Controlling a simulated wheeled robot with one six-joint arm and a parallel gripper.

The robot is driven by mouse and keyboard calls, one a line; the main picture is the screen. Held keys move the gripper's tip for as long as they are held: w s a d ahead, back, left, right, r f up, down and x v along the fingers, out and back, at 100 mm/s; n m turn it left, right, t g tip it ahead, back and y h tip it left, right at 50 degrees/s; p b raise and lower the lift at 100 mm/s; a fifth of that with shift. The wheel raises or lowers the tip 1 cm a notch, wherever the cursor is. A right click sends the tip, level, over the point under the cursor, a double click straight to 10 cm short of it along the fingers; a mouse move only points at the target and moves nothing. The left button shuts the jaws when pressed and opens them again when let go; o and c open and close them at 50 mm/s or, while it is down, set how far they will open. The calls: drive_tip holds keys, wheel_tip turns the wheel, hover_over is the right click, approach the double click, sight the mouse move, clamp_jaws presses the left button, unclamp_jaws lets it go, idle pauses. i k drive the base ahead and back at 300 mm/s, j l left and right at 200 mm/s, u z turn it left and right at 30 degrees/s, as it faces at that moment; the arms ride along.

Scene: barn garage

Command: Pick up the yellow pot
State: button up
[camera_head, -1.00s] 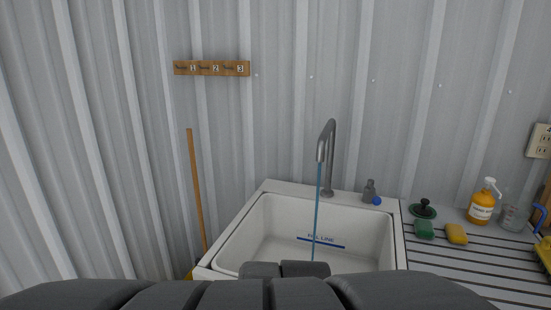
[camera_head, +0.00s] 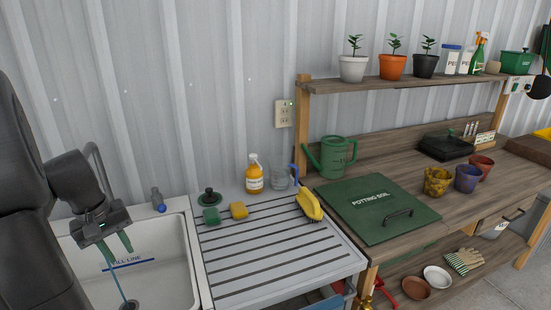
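The yellow pot (camera_head: 437,182) is small, with dark blotches on its side. It stands upright on the wooden potting bench (camera_head: 400,165) at the right, beside a purple-blue pot (camera_head: 467,178) and a red pot (camera_head: 481,166). My gripper (camera_head: 116,249) is far to the left, above the white sink. Its two green fingers point down and stand apart, with nothing seen between them. The fingers are well away from the yellow pot.
Left of the pot are a green POTTING SOIL lid (camera_head: 375,208) and a green watering can (camera_head: 338,156). Behind it is a dark tray (camera_head: 446,146). A shelf (camera_head: 400,82) with potted plants hangs above. A ribbed drainboard (camera_head: 270,245) separates sink and bench.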

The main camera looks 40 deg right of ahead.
sight(436, 180)
drive_tip(key=k+l, duration=0.15)
drive_tip(key=l, duration=0.45)
drive_tip(key=k+l, duration=0.1)
drive_tip(key=l, duration=0.55)
drive_tip(key=k+l, duration=0.15)
drive_tip(key=l, duration=0.45)
drive_tip(key=k+l+z, duration=0.1)
drive_tip(key=l, duration=0.55)
drive_tip(key=k+l, duration=0.15)
drive_tip(key=l, duration=0.5)
drive_tip(key=k+l, duration=0.1)
drive_tip(key=l, duration=0.5)
drive_tip(key=k+l, duration=0.1)
drive_tip(key=l, duration=0.55)
drive_tip(key=k+l+z, duration=0.1)
drive_tip(key=l, duration=0.55)
